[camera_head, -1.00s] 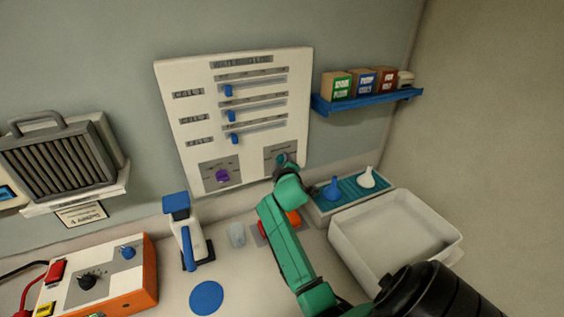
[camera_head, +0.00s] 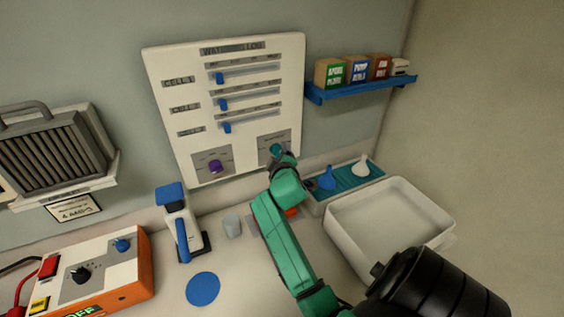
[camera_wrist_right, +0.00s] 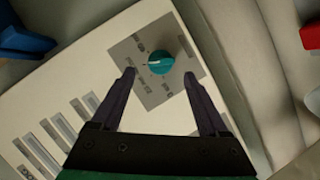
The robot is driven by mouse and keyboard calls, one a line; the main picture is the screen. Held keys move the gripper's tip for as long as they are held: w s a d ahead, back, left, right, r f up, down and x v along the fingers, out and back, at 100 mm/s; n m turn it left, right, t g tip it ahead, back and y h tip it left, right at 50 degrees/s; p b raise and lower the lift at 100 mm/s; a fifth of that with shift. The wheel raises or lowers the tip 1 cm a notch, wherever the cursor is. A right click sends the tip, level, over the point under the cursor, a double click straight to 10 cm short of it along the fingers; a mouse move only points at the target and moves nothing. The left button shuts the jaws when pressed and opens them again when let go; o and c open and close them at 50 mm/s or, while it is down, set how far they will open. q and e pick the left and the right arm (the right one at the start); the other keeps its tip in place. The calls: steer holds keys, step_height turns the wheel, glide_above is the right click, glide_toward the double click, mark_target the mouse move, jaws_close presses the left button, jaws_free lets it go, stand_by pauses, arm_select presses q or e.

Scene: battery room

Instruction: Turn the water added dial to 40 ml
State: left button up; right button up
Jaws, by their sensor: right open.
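A white wall panel (camera_head: 222,130) carries a teal dial (camera_head: 277,149) on a grey plate at its lower right and a purple dial (camera_head: 214,167) at its lower left. The plate's lettering is too small to read surely. My right gripper (camera_head: 282,160) is in front of the teal dial and partly covers its plate. In the right wrist view the teal dial (camera_wrist_right: 161,63) shows a white pointer mark aimed left. My right gripper's two fingers (camera_wrist_right: 159,75) are spread, just short of the dial, with nothing between them. My left gripper is not in view.
Three blue sliders sit higher on the panel. A blue shelf (camera_head: 362,88) with small boxes is to the right.

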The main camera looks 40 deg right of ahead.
steer(key=b+v, duration=0.2)
steer(key=v, duration=0.8)
steer(key=shift+s, duration=0.35)
steer(key=shift+a+r, duration=0.1)
